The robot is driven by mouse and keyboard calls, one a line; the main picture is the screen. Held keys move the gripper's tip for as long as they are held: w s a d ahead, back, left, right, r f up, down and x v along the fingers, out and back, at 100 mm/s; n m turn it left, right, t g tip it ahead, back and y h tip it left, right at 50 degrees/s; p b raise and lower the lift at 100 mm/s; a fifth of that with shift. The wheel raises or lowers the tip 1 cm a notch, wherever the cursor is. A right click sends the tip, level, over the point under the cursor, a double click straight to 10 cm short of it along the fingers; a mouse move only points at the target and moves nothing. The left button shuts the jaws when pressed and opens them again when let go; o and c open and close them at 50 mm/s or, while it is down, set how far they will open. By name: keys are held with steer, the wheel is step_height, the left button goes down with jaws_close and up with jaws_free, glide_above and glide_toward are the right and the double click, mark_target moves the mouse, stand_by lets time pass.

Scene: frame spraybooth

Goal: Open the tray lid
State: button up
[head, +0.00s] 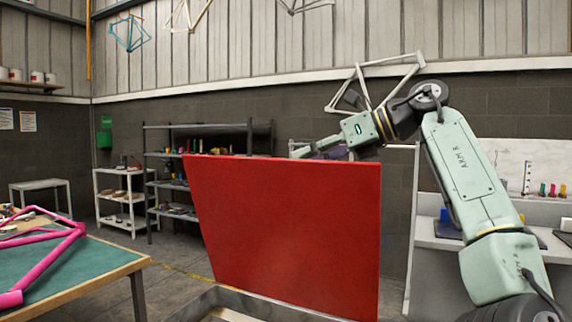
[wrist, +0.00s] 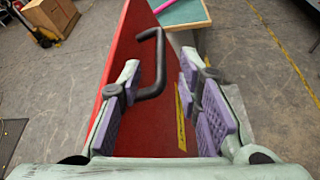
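The red tray lid (head: 290,230) stands steeply raised above the grey metal tray rim (head: 215,300) in the head view. In the wrist view the lid (wrist: 150,125) fills the middle, with a dark bar handle (wrist: 157,70) on its face. My gripper (wrist: 160,90) is open, its purple-padded fingers spread apart on either side of the handle's near part. Nothing is clasped between the pads. In the head view my gripper (head: 312,150) shows just above the lid's top edge, at its far side. The lid hides part of it and the handle.
A green-topped table with a pink bicycle frame (head: 50,245) stands at the left. Shelves (head: 165,180) line the back wall. A grey workbench (head: 440,240) is behind my arm at the right.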

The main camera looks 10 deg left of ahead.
steer(key=v, duration=0.4)
steer(key=shift+c, duration=0.5)
